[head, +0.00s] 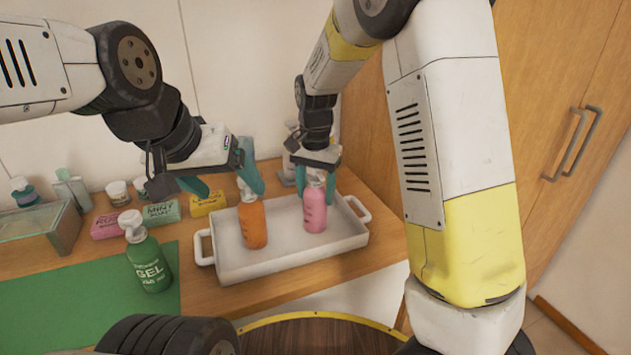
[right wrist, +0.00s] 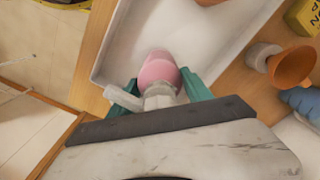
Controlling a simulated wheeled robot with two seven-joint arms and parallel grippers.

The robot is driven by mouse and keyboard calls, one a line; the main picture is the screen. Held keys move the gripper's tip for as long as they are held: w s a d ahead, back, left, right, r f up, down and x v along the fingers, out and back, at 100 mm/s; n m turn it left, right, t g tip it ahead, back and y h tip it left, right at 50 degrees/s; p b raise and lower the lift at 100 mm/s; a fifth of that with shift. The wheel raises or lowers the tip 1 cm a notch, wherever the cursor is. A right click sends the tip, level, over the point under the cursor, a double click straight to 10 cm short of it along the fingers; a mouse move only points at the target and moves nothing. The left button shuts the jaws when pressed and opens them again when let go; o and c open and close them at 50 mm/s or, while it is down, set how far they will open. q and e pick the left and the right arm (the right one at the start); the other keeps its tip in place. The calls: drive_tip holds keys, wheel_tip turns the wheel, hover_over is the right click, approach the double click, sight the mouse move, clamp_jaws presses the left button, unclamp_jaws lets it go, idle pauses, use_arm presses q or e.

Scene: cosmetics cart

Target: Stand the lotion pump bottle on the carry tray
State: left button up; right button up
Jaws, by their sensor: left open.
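A pink pump bottle (head: 315,209) stands upright over the white carry tray (head: 288,262), toward its right half. My right gripper (head: 315,181) comes down over its top, with a teal finger against each side. In the right wrist view the pink body (right wrist: 158,70) sits between the tips of my right gripper (right wrist: 160,84). An orange pump bottle (head: 252,224) stands upright at the tray's left half; its label is unreadable. My left gripper (head: 221,181) is open and empty just above it, one finger beside its pump. I cannot tell which bottle is the lotion.
A green gel pump bottle (head: 148,258) stands on a green mat (head: 70,310) at the left. Pink, mint and yellow boxes (head: 208,203), jars and a glass case (head: 35,226) line the back. A grey-white bottle (head: 290,150) is partly hidden behind my right gripper. The mat's front is clear.

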drive_tip(key=o, duration=0.3)
wheel_tip(320, 180, up, 12)
drive_tip(key=s+d+r+n+t+y, duration=0.3)
drive_tip(key=s+d+r, duration=0.2)
drive_tip(key=s+d, duration=0.5)
drive_tip(key=shift+s+d+f+n+t+h, duration=0.15)
drive_tip(key=shift+s+d+f+n+t, duration=0.35)
drive_tip(key=shift+s, duration=1.25)
drive_tip(key=shift+s+d+f+n+t+h, duration=0.1)
drive_tip(key=shift+s+d+n+t, duration=0.2)
drive_tip(key=shift+s+d+t, duration=1)
drive_tip(key=shift+s+d+f+n+g+h, duration=0.2)
drive_tip(key=shift+s+d+f+n, duration=0.15)
drive_tip(key=shift+s, duration=1.9)
drive_tip(key=shift+r, duration=0.1)
